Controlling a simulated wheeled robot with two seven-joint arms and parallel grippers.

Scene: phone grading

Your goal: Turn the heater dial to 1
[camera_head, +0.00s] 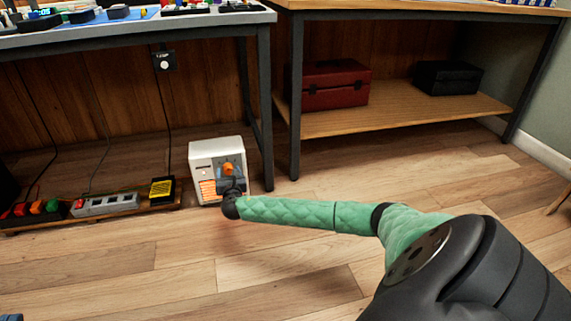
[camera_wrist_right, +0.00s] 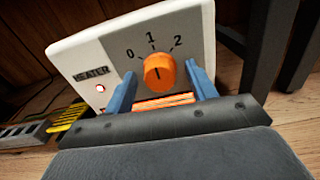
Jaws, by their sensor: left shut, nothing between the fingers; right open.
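The heater (camera_head: 205,150) is a white box on the floor with an orange dial (camera_head: 228,169) on its front. In the right wrist view the heater (camera_wrist_right: 85,52) shows the marks 0, 1 and 2 above the dial (camera_wrist_right: 158,74). The dark line on the dial points up, roughly at 1. My right gripper (camera_wrist_right: 162,88) is open, with its blue fingers on either side of the dial and gaps between. In the head view my right gripper (camera_head: 230,184) is in front of the heater and hides part of it.
A power strip (camera_head: 105,204) and a black-and-yellow box (camera_head: 162,189) lie left of the heater. Table legs (camera_head: 265,110) stand close on its right. A red toolbox (camera_head: 335,85) sits on a low shelf. The heater's grille (camera_wrist_right: 165,102) glows orange. The front floor is clear.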

